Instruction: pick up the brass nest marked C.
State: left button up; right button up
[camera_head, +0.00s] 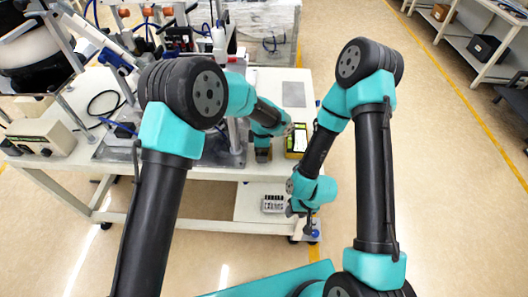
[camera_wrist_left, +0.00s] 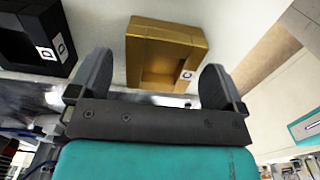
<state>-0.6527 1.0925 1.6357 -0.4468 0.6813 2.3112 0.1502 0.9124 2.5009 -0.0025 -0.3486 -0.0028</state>
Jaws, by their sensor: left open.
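The brass nest (camera_wrist_left: 145,66) shows in the left wrist view as a gold square block with a recessed middle, lying on a pale surface. A small white label with a dark letter, which looks like C, is on its near right corner. My left gripper (camera_wrist_left: 158,62) is open, with one finger to each side of the nest's near part in the picture; I cannot tell the gap in depth. In the head view my left gripper (camera_head: 262,152) points down at the bench's front edge, and I cannot make out the nest there. My right gripper (camera_head: 309,224) hangs low; its jaws are unclear.
A black nest (camera_wrist_left: 22,33) with white labels, one like D, lies left of the brass one. A yellow-and-black device (camera_head: 297,141) stands on the white bench (camera_head: 220,172) beside my left wrist. Feeder equipment fills the bench's left.

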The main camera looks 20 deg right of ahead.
pick_arm(q)
jog(key=shift+c, duration=0.2)
jog(key=c, duration=1.2)
